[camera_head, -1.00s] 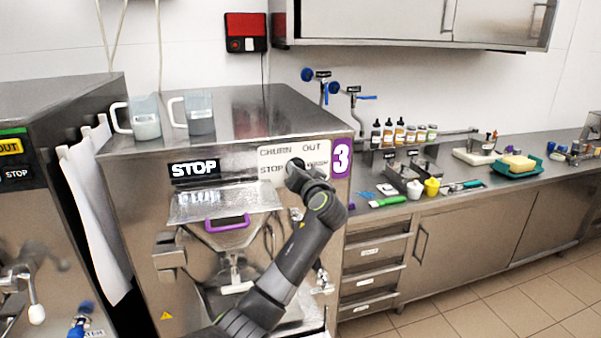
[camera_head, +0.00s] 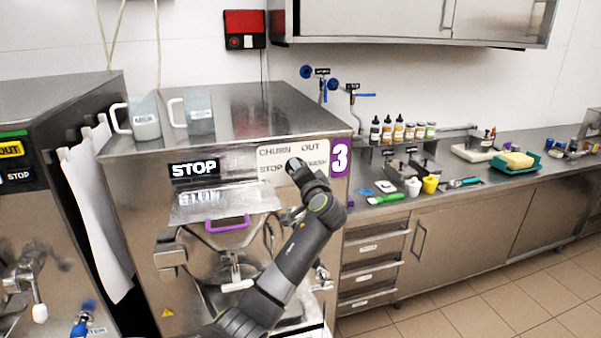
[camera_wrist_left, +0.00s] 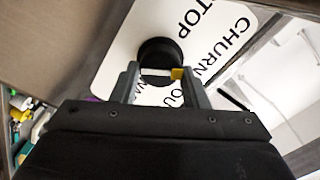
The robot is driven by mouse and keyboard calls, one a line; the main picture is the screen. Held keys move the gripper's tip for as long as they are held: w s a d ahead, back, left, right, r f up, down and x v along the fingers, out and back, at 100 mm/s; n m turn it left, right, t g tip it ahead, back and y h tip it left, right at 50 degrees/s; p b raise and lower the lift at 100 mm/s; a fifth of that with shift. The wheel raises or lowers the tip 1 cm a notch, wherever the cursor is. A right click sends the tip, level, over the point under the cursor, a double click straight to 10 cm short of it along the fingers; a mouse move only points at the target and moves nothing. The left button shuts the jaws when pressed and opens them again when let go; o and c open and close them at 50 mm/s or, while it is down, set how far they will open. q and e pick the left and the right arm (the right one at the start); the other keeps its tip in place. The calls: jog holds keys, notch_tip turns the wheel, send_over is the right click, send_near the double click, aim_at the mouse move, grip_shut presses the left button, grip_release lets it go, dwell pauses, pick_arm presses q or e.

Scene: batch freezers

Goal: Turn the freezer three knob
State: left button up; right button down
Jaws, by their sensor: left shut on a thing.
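Freezer three (camera_head: 130,200) is the steel machine with a purple "3" label (camera_head: 340,157) at its upper right. Its white knob panel (camera_head: 270,152) carries the words CHURN, OUT, STOP and a partly hidden one. In the left wrist view the black round knob (camera_wrist_left: 160,52) sits on this panel, among the printed words. My left gripper (camera_wrist_left: 158,76) is shut on the knob, one finger on each side, with a small yellow patch by the right finger. In the head view my left gripper (camera_head: 297,168) is at the panel and hides most of the knob. My right gripper is not in view.
Two jugs (camera_head: 144,118) (camera_head: 199,114) stand on top of the freezer. Below the panel are a clear lid with a purple handle (camera_head: 227,224) and a spout. A counter (camera_head: 470,187) with bottles, cups and a sponge tray runs to the right. Another machine (camera_head: 40,215) stands at left.

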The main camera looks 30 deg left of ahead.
pick_arm(q)
jog(key=o, duration=0.9)
jog(key=shift+o, duration=0.2)
jog(key=b+v, duration=0.7)
jog(key=v, duration=1)
jog(key=shift+s, duration=0.2)
jog(key=shift+d, duration=0.15)
